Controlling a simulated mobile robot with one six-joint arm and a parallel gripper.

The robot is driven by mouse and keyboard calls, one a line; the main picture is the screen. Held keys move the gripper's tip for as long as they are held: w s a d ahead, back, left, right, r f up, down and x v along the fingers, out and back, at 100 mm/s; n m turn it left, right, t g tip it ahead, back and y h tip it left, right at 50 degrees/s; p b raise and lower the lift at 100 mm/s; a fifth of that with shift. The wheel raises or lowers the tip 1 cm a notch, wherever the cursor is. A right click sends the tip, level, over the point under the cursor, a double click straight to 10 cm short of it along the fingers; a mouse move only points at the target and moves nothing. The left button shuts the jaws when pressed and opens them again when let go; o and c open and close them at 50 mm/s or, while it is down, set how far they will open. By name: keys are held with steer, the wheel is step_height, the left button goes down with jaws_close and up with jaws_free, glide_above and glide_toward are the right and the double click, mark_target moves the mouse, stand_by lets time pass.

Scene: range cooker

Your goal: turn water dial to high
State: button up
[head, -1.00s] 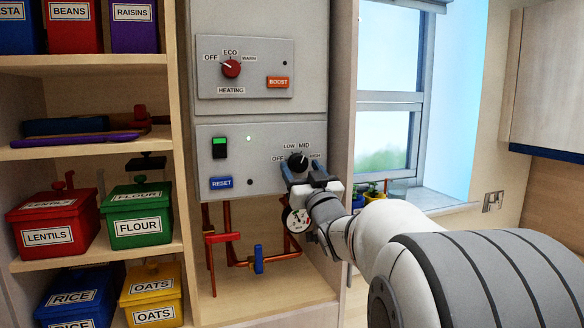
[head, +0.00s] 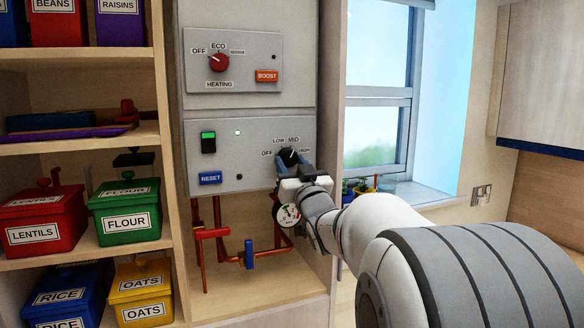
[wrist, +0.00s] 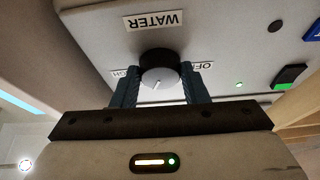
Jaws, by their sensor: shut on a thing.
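The dark water dial (head: 291,154) sits at the right of the lower grey panel, below its LOW and MID labels. In the wrist view the dial (wrist: 160,74) shows a pale face with a line pointing roughly towards MID; the OFF and HIGH labels are partly covered by my fingers. My gripper (wrist: 161,82) is shut on the dial, with one blue-grey finger on each side. In the head view my gripper (head: 290,163) reaches the dial from below and hides its lower part.
A heating dial (head: 219,62) and orange BOOST button (head: 266,76) are above. A green-lit switch (head: 208,142) and blue RESET button (head: 210,178) are left. A gauge (head: 288,214) and copper pipes with red and blue valves (head: 249,254) hang below. Shelves of bins stand left.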

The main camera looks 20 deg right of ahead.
steer(key=m+b, duration=0.1)
steer(key=b, duration=0.1)
steer(key=m+h+b, duration=0.1)
steer(key=m+b, duration=0.1)
steer(key=shift+a+f+m+h, duration=0.2)
steer(key=shift+f+m+h, duration=0.1)
steer(key=m+h+b, duration=0.1)
steer(key=m+b, duration=0.2)
steer(key=shift+a+m+g+h+b, duration=0.1)
steer(key=shift+m+g+h+b, duration=0.2)
steer(key=shift+g+h, duration=0.1)
steer(key=m+b, duration=0.1)
steer(key=m+h, duration=0.1)
steer(key=m, duration=0.1)
steer(key=shift+a+r+g+b, duration=0.1)
steer(key=shift+r+g+b, duration=0.2)
steer(key=shift+b, duration=0.05)
steer(key=shift+r+m+g+h, duration=0.25)
steer(key=shift+m+g+h, duration=0.45)
steer(key=shift+m, duration=0.9)
steer(key=o, duration=1)
steer(key=shift+c, duration=0.2)
